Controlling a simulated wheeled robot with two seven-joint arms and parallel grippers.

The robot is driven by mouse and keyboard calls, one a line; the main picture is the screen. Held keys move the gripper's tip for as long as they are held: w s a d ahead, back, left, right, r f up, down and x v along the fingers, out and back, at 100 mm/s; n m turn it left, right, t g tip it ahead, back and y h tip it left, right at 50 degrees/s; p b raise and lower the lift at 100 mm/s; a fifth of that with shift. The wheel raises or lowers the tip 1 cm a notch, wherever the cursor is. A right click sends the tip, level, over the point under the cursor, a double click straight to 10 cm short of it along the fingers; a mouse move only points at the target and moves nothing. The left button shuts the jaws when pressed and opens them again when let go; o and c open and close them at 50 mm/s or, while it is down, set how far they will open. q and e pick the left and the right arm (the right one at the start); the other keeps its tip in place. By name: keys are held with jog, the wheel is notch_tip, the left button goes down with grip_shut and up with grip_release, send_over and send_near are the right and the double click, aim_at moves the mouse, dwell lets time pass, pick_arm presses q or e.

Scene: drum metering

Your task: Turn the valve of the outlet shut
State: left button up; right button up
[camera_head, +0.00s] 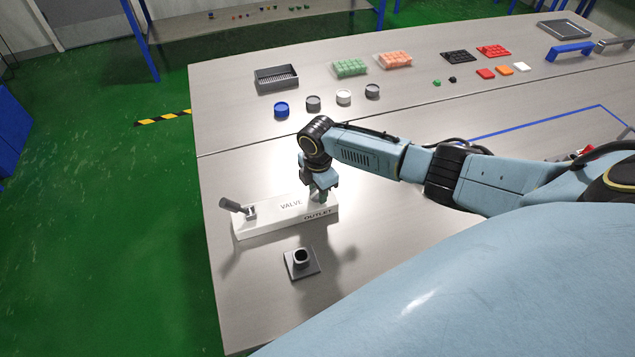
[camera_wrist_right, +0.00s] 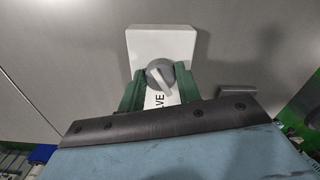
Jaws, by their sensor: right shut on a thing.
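The white valve block (camera_head: 275,218), marked VALVE and OUTLET, lies near the table's left side. In the right wrist view, a round grey valve knob (camera_wrist_right: 161,73) with a raised ridge sits on the white block (camera_wrist_right: 150,38). My right gripper (camera_head: 320,196) is down at the block's right end and hides the knob in the head view. In the right wrist view its green fingers (camera_wrist_right: 160,84) are shut on the knob, one on each side. The ridge lies slanted to the block's length. My left gripper is not in view.
A grey spout-like piece (camera_head: 235,206) sticks out from the block's left end. A dark square-based socket (camera_head: 301,262) stands in front of the block. Several round caps (camera_head: 313,103), a grey tray (camera_head: 276,80) and coloured blocks (camera_head: 349,67) stand farther back.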

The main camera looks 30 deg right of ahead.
jog(key=m+p, duration=0.1)
jog(key=m, duration=0.2)
jog(key=shift+r+p, duration=0.15)
jog(key=shift+p, duration=0.25)
jog(key=shift+m+p, duration=0.55)
jog(key=shift+m, duration=0.75)
jog(key=o, duration=1)
jog(key=shift+s, duration=0.1)
jog(key=shift+c, duration=0.2)
notch_tip(320, 180, up, 13)
jog(key=p, duration=0.1)
